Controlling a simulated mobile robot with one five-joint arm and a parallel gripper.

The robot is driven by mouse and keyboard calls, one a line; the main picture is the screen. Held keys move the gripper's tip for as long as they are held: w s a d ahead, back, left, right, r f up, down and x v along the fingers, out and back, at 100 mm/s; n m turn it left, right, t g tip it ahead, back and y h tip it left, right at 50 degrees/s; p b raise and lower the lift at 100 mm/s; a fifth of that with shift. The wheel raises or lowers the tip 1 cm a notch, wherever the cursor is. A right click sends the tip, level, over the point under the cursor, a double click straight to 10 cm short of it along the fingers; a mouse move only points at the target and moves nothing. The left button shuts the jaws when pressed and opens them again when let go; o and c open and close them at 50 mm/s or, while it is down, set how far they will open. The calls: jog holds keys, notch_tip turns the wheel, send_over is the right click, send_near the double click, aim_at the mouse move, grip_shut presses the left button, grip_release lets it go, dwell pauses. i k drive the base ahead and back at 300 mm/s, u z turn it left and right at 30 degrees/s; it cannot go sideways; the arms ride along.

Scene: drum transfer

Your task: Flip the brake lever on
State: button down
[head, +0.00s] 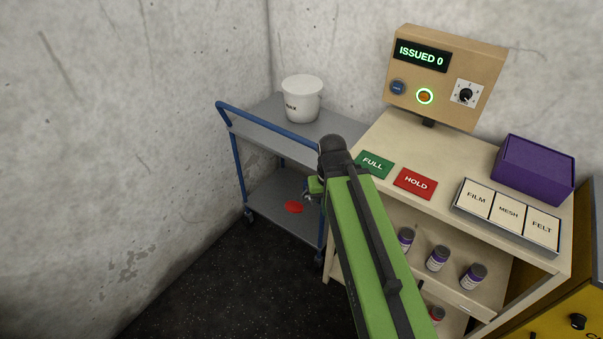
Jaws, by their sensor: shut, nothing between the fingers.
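No part that I can clearly identify as a brake lever shows in the head view. A blue-handled grey cart (268,133) stands in the corner with dark wheels. A small flat red piece (293,207) shows on or just above its lower shelf; I cannot tell what it is. My green arm reaches from the bottom toward the cart's near right side. My gripper (307,191) is partly hidden behind the arm's end, in front of the cart and a little right of the red piece. It is shut and holds nothing.
A white bucket (302,98) stands on the cart's top. At right, a beige bench (395,135) holds a control panel (447,77), green and red cards, a FILM/MESH/FELT tray (506,245) and a purple box (534,167). Bottles stand on shelves below. The dark floor left of the arm is clear.

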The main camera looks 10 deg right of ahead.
aim_at(293, 206)
jog(key=k, duration=1.3)
jog(key=u, duration=0.3)
jog(key=i, duration=0.35)
jog(key=u, duration=0.65)
jog(key=i, duration=1.15)
jog(key=u, duration=0.15)
